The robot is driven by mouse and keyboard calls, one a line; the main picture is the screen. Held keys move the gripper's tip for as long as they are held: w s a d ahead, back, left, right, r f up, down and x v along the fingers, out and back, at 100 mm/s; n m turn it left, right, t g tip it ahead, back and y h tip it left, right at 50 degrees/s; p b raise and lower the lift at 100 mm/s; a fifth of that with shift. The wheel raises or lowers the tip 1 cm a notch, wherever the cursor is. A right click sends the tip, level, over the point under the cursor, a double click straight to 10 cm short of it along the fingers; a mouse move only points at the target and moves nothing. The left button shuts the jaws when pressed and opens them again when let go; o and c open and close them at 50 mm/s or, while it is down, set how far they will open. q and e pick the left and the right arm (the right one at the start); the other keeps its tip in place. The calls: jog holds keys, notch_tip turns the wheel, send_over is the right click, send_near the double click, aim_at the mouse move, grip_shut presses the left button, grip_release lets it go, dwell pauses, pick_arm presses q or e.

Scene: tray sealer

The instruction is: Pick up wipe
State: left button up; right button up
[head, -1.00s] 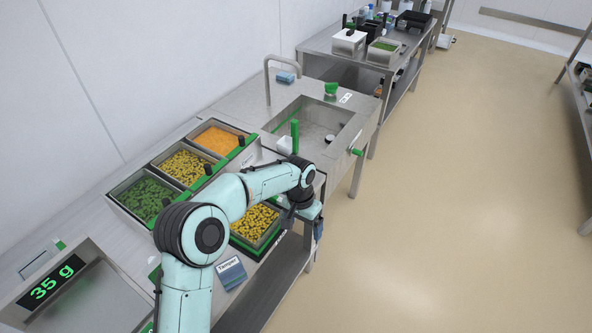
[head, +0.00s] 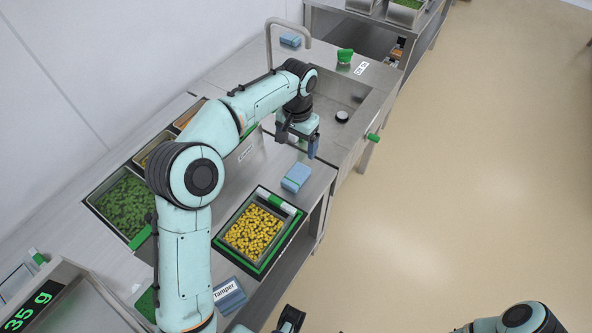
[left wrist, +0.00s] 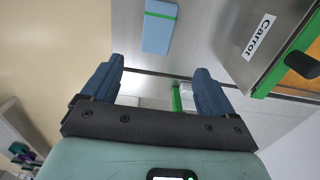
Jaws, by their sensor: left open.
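In the left wrist view the blue wipe (left wrist: 160,25) shows ahead, beyond the fingertips and a little left of the middle. My left gripper (head: 298,142) is open and empty, above the counter on the sink side of the wipe. Its two blue fingers (left wrist: 155,85) are apart in the left wrist view, and neither touches the wipe.
A green-rimmed tray (head: 262,270) of yellow pieces stands near the front edge. A blue block marked Tamper (head: 229,296) lies beside it. Another blue item (head: 290,40) is behind the sink (head: 350,90). A Carrot bin (left wrist: 275,60) is right of the gripper. Open floor lies to the right.

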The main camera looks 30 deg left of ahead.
aim_at(298, 173)
pick_arm(q)
jog(key=f, duration=0.4)
jog(key=f+b, duration=0.1)
jog(key=f, duration=0.7)
jog(key=shift+s+d+b, duration=0.25)
jog(key=shift+s+b, duration=0.1)
jog(key=shift+b, duration=0.05)
jog(key=c, duration=1.1)
